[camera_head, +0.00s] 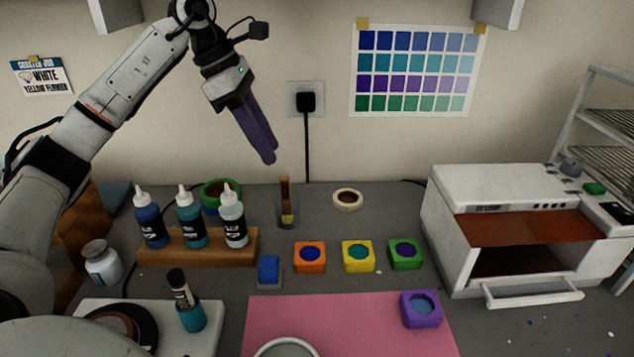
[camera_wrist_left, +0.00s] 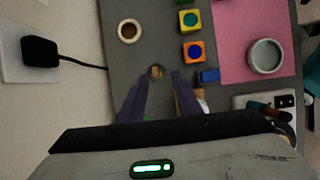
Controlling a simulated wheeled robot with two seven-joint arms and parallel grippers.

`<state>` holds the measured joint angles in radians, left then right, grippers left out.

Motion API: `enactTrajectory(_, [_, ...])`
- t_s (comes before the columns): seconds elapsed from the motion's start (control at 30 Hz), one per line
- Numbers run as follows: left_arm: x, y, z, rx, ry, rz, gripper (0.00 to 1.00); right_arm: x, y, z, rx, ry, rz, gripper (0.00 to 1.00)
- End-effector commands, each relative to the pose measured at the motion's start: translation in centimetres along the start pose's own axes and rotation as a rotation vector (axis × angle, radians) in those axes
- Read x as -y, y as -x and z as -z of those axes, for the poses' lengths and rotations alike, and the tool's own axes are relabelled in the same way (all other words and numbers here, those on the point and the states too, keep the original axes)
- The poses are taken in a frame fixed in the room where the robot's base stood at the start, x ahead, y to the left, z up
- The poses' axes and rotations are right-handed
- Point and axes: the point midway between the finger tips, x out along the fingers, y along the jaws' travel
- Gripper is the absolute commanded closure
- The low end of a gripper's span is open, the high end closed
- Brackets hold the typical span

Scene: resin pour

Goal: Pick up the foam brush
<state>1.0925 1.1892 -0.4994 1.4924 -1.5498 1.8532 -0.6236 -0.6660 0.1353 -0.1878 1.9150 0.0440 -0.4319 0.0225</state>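A brown-handled tool, which looks like the foam brush (camera_head: 286,188), stands upright in a small clear cup (camera_head: 287,218) at the back of the bench. In the left wrist view the cup (camera_wrist_left: 157,72) shows from above, lined up between the purple fingertips. My left gripper (camera_head: 268,158) hangs well above the bench, pointing down, up and left of the brush in the head view. Its fingers (camera_wrist_left: 160,78) are apart with nothing held between them. My right gripper is in neither view.
A wooden rack (camera_head: 197,247) with several bottles stands left of the cup. A tape roll (camera_head: 347,199) lies to its right. Colored molds (camera_head: 309,258) and a blue block (camera_head: 269,268) sit in front. A white oven (camera_head: 470,200) stands at right.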

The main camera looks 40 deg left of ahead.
Motion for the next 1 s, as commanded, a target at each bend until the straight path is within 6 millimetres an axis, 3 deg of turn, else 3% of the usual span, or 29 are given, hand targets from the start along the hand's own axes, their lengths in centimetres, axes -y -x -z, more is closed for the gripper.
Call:
enactTrajectory(0.1, [-0.1,-0.5,0.5,-0.015,0.003,-0.005,0.69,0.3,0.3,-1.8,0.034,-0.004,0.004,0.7])
enactTrajectory(0.2, [-0.1,-2.2,0.6,-0.016,0.002,-0.004,0.69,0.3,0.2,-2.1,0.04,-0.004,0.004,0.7])
enactTrajectory(0.57, [-0.4,-5.8,0.7,-0.012,0.002,-0.003,0.69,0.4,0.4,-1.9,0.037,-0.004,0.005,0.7])
enactTrajectory(0.8, [-0.9,-9.2,1.2,-0.012,0.002,-0.003,0.69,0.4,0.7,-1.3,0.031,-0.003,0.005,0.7])
enactTrajectory(1.0, [-1.0,-10.0,1.2,-0.011,0.001,-0.006,0.69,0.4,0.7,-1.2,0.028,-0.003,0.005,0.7])
